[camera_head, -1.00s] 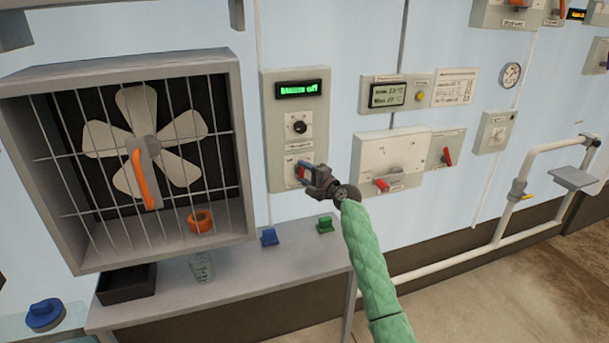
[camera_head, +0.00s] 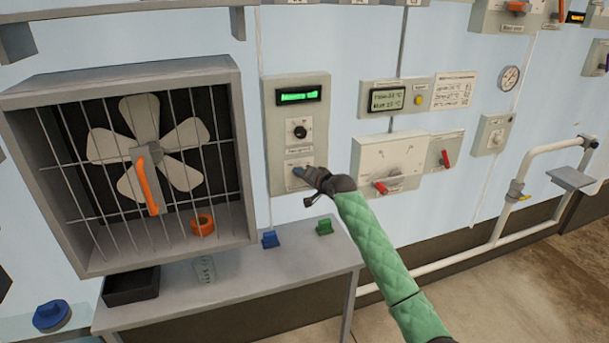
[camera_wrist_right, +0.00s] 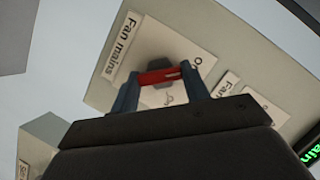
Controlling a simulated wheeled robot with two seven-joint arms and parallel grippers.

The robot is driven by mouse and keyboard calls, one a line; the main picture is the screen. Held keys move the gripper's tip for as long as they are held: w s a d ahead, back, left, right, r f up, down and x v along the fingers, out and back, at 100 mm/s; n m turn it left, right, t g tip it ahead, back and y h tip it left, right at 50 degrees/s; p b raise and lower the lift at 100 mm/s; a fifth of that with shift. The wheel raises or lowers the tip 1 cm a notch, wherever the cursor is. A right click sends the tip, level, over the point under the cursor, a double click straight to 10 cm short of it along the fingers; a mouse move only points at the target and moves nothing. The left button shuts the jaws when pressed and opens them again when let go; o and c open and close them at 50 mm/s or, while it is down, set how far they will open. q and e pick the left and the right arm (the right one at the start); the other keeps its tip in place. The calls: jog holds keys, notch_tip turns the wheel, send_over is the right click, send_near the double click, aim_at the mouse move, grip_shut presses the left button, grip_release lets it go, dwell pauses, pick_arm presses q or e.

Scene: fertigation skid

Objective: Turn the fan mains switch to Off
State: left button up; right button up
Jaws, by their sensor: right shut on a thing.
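The fan control panel (camera_head: 283,135) is a grey box on the wall to the right of the caged fan. The fan mains switch has a red handle (camera_wrist_right: 158,77) on a white plate, beside a "Fan mains" label (camera_wrist_right: 122,47). My right gripper (camera_head: 303,173) is at the panel's lower part. In the right wrist view its two blue fingers (camera_wrist_right: 160,85) are shut on the red handle. In the head view the gripper hides most of the switch. The green display (camera_head: 299,95) is lit, its text hard to read. My left gripper is not in view.
A black knob (camera_head: 300,132) sits above the switch. The caged fan (camera_head: 145,160) is at the left. A shelf (camera_head: 290,270) below holds a blue block (camera_head: 270,239) and a green block (camera_head: 325,226). Another wall box with a red handle (camera_head: 380,188) is to the right.

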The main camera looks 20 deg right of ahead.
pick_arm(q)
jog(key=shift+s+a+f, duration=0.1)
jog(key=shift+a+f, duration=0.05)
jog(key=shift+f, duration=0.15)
pick_arm(e)
jog(key=shift+f+n, duration=0.15)
jog(key=shift+n, duration=0.15)
jog(key=o, duration=1)
pick_arm(q)
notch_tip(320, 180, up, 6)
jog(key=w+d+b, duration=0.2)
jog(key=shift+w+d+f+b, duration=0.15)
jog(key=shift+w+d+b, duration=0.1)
jog(key=shift+b, duration=0.15)
pick_arm(e)
jog(key=v, duration=0.8)
